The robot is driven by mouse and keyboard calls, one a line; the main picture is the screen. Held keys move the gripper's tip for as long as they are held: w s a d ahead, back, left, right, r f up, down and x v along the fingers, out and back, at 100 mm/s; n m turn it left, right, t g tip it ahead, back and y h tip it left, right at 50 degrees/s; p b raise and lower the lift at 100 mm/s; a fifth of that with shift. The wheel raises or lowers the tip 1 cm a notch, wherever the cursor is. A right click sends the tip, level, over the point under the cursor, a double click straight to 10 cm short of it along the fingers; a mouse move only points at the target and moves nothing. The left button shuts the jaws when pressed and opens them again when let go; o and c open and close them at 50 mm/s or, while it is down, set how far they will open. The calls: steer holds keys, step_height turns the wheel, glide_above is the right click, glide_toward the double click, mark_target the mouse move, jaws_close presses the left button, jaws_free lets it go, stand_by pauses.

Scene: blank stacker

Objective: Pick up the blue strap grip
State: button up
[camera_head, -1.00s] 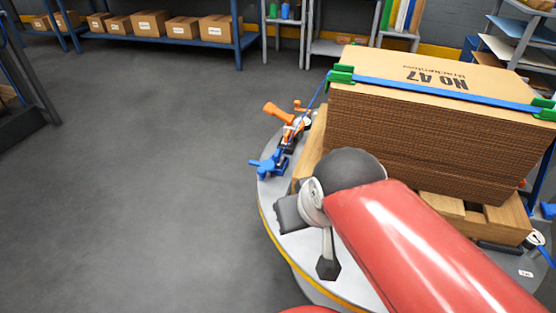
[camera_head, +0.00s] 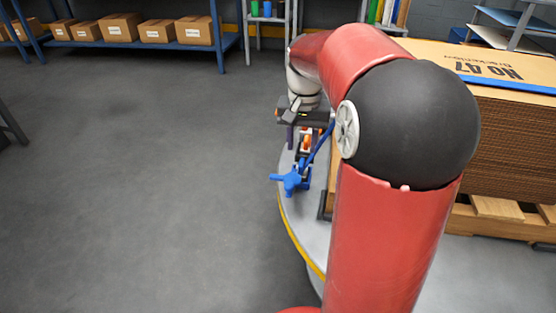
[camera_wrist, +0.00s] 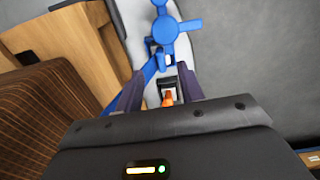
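The blue strap grip (camera_head: 290,181) is a knobbed, cross-shaped handle at the left rim of the round grey platform (camera_head: 312,255). In the wrist view the blue strap grip (camera_wrist: 172,27) shows near the top, beyond my fingertips. My gripper (camera_head: 303,143) is over the ratchet, just behind the grip in the head view. In the wrist view the two dark fingers of my gripper (camera_wrist: 161,80) stand apart, with an orange ratchet part (camera_wrist: 168,99) visible between them. The fingers do not hold the grip. My arm hides part of the strap and ratchet.
A strapped cardboard stack (camera_head: 510,135) on a wooden pallet (camera_head: 497,208) stands right of the ratchet. A blue strap (camera_head: 318,143) runs up from the grip towards it. The floor to the left is clear. Blue shelving with boxes stands at the back.

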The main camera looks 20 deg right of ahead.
mark_target(302, 162)
steer(key=shift+w+d+f, duration=0.3)
steer(key=shift+w+f, duration=0.1)
steer(key=shift+w, duration=0.1)
steer(key=shift+w+f, duration=0.15)
steer(key=shift+f, duration=0.2)
steer(key=f, duration=0.2)
steer(key=f+b, duration=0.1)
steer(key=f, duration=0.1)
steer(key=f+b, duration=0.1)
steer(key=f, duration=0.2)
steer(key=shift+w+d, duration=0.1)
steer(key=shift+d, duration=0.2)
jaws_close()
